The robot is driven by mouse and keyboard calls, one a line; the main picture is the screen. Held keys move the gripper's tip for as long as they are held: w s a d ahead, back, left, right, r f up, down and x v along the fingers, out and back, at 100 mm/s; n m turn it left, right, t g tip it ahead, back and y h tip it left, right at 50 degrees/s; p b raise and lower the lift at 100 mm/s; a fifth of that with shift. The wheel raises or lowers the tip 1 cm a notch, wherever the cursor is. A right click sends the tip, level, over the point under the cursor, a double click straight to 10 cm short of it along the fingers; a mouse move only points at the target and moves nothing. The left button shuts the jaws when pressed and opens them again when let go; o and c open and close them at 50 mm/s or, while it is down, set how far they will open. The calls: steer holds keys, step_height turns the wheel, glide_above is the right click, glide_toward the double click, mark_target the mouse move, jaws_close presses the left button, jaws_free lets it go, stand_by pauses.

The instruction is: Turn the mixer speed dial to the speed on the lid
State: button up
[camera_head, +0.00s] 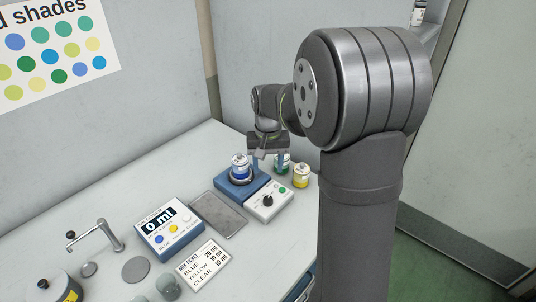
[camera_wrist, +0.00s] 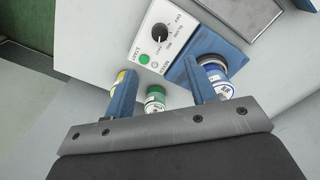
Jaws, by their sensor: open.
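The mixer (camera_head: 232,191) is a blue base with a white control panel. Its black speed dial (camera_head: 267,201) also shows in the wrist view (camera_wrist: 160,32), with small labels around it; a green button is beside it. A blue jar with a white lid (camera_head: 240,160) sits on the mixer's round seat; any writing on the lid is too small to read. In the wrist view the blue jar (camera_wrist: 221,88) is partly hidden by a finger. My gripper (camera_wrist: 160,66) is open and empty, with blue fingers; in the head view it is (camera_head: 268,158) above and behind the panel, apart from the dial.
A green jar (camera_head: 282,166) and a yellow jar (camera_head: 301,177) stand behind the mixer. A grey tray (camera_head: 218,213), a dispenser reading "0 ml" (camera_head: 166,228) and a mix ticket card (camera_head: 203,263) lie left of it. A tap (camera_head: 97,237) stands further left.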

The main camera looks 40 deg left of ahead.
mark_target(268, 198)
step_height(268, 198, up, 4)
steer(key=shift+f, duration=0.1)
stand_by(0.6)
step_height(268, 198, down, 18)
steer(key=shift+r, duration=0.25)
stand_by(0.3)
